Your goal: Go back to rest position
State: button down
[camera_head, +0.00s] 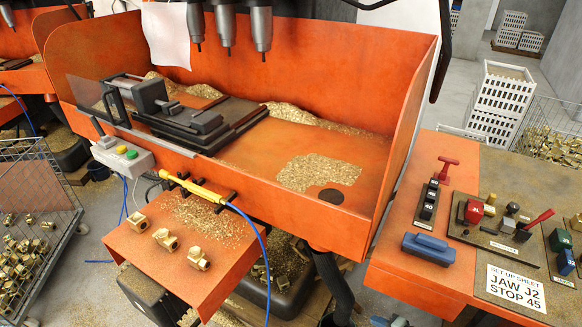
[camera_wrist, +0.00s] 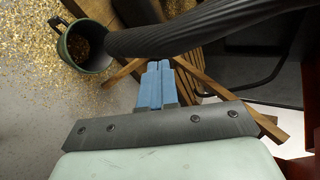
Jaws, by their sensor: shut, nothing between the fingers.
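My gripper (camera_wrist: 155,88) shows in the wrist view, its two blue fingers side by side and closed together with nothing between them. It points toward wooden slats and a floor strewn with brass chips. I do not make out my gripper in the head view. No object is in its grasp.
In the wrist view a dark ribbed hose (camera_wrist: 205,38) crosses close beyond the fingertips, and a green bucket (camera_wrist: 82,48) stands at upper left. The head view shows the orange drilling machine (camera_head: 400,130), a shelf with three brass fittings (camera_head: 167,240), and a right-hand bench (camera_head: 425,280).

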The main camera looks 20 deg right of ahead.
jog(key=s+a+f+n+g+y, duration=0.1)
jog(key=a+f+n+g+y, duration=0.2)
jog(key=a, duration=0.6)
jog(key=s+a+f+n+g, duration=0.1)
jog(key=a+n+g, duration=0.1)
jog(key=a+g, duration=0.55)
jog(key=s+a+f+n+g+h, duration=0.1)
jog(key=s+a+n+g+h, duration=0.6)
jog(key=s, duration=0.4)
jog(key=a+n+h, duration=0.1)
jog(key=a, duration=0.1)
jog(key=shift+a+f+n+h, duration=0.3)
jog(key=shift+a+f, duration=0.05)
jog(key=shift+f, duration=0.05)
